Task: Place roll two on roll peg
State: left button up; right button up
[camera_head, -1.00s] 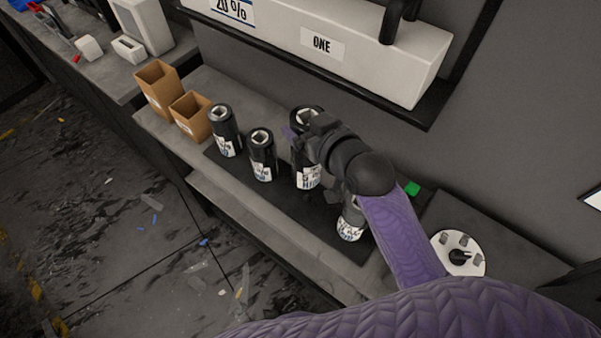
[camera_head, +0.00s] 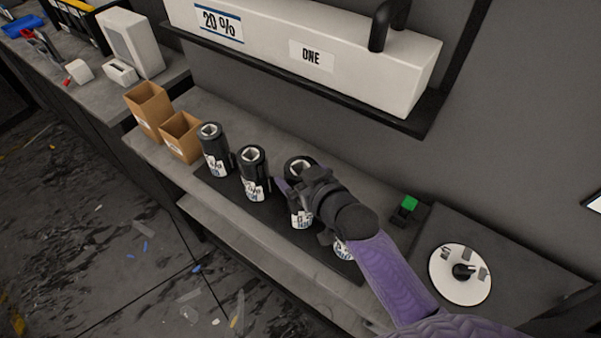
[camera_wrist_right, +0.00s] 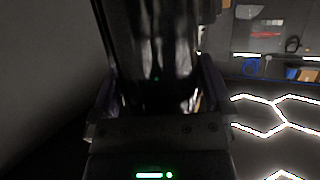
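Several black film rolls with white labels stand upright in a row on a dark mat on the bench. The two left ones are a roll (camera_head: 213,155) and a roll (camera_head: 253,178), both with square open tops. My right gripper (camera_head: 297,190) is around the third roll (camera_head: 301,217), fingers on both sides. That roll is upright and low, near the mat; whether its base touches is hidden. In the right wrist view the dark roll (camera_wrist_right: 150,50) fills the gap between the fingers. A fourth roll (camera_head: 344,250) is mostly behind my arm. No peg shows clearly. My left gripper is out of view.
Two cardboard boxes, one (camera_head: 148,108) and another (camera_head: 180,137), stand left of the rolls. A white box marked ONE (camera_head: 345,62) sits above on a black shelf. A white disc (camera_head: 460,274) and a green-topped item (camera_head: 408,206) are at right.

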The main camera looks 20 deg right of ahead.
jog(key=p+v, duration=0.2)
jog(key=v, duration=1)
jog(key=shift+r+p, duration=0.2)
jog(key=shift+p, duration=0.1)
dwell(0.4)
jog(key=shift+d, duration=0.1)
